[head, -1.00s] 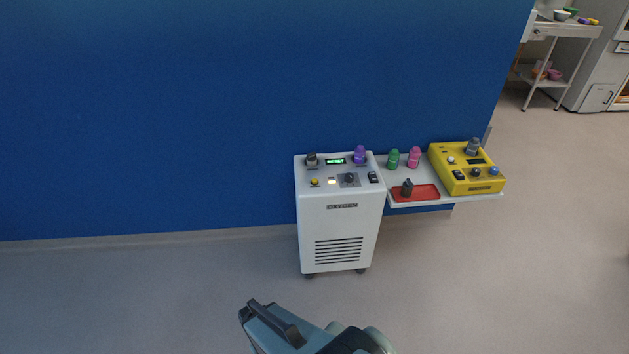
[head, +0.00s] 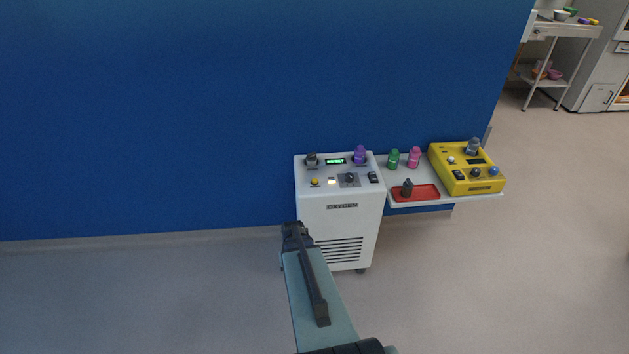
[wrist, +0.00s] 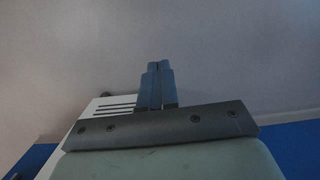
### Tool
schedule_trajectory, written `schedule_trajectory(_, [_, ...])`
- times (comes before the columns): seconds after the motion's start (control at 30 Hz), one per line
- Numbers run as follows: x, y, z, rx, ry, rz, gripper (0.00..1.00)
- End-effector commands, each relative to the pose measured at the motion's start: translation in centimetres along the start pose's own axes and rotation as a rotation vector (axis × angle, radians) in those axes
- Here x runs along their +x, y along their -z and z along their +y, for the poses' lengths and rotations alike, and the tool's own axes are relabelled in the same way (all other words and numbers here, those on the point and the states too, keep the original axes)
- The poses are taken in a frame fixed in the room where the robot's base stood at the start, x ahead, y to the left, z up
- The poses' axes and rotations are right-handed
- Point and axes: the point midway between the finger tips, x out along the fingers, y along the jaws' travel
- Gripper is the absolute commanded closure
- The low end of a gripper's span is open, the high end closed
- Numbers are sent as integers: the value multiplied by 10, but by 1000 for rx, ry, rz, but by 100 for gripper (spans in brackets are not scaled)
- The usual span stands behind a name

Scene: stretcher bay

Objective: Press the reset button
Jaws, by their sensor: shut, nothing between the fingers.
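A white oxygen unit (head: 340,228) stands against the blue wall in the head view. Its top panel has a yellow button (head: 315,182), a lit whitish button (head: 332,181), a black dial (head: 349,178), a black rocker switch (head: 373,177) and a green-lit display (head: 335,161). The display text seems to read RESET, but it is small; I cannot tell which control is the reset button. My gripper (head: 292,229) is near the unit's front left edge, below the panel in the picture. In the wrist view its fingers (wrist: 157,84) are together and empty, with the vented unit (wrist: 108,104) behind.
A dark knob (head: 311,160) and a purple one (head: 360,155) stand on the unit's top. To the right, a shelf (head: 440,203) holds green and pink bottles, a red tray (head: 424,192) with a dark bottle, and a yellow control box (head: 450,172). Floor at left is clear.

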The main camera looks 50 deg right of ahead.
Motion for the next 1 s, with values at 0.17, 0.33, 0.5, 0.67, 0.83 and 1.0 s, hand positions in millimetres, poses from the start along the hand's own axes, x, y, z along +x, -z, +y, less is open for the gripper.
schedule_trajectory(0.17, [-37, 46, 32, 89, 49, 82, 100])
schedule_trajectory(0.33, [-75, 84, 63, 169, 98, 161, 100])
schedule_trajectory(0.5, [-118, 120, 95, 266, 155, 245, 100])
schedule_trajectory(0.67, [-162, 154, 124, 373, 222, 327, 100])
schedule_trajectory(0.83, [-214, 190, 147, 509, 321, 410, 100])
schedule_trajectory(1.0, [-267, 233, 146, 672, 474, 468, 100])
